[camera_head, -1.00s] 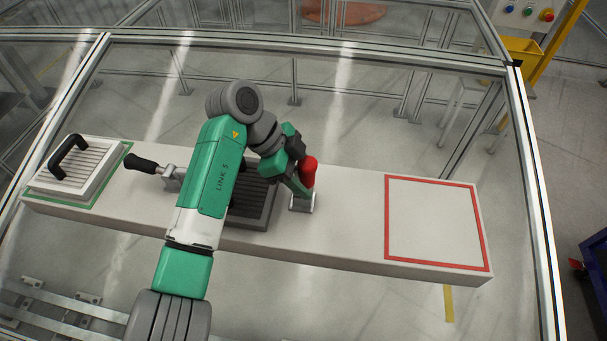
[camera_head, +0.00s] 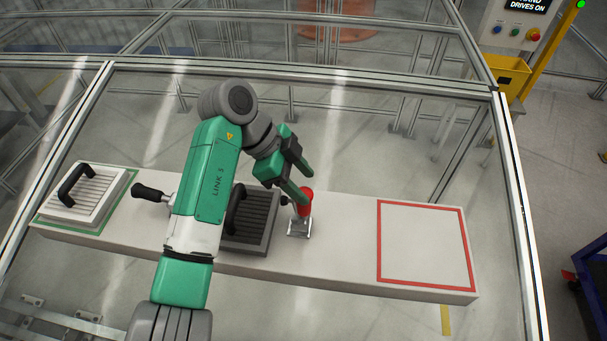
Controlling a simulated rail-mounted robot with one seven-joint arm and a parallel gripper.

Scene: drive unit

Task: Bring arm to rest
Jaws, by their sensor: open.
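My arm reaches over the white bench, with my gripper (camera_head: 303,188) pointing down and to the right near its middle. The jaws are open and nothing shows between them. The fingertips appear just above or in front of the red handle (camera_head: 306,203) of the right clamp (camera_head: 299,228); I cannot tell whether they touch it. The left clamp's black handle (camera_head: 149,191) lies to the left, its mount partly behind my arm. A dark grey ribbed unit (camera_head: 256,220) with a black handle sits between the clamps, partly hidden by my arm.
A light ribbed unit (camera_head: 86,197) with a black handle sits in a green outline at the bench's left end. The red-outlined square (camera_head: 422,245) at the right is empty. Rail and clear-panel fencing surrounds the bench. A control panel (camera_head: 518,22) stands at upper right.

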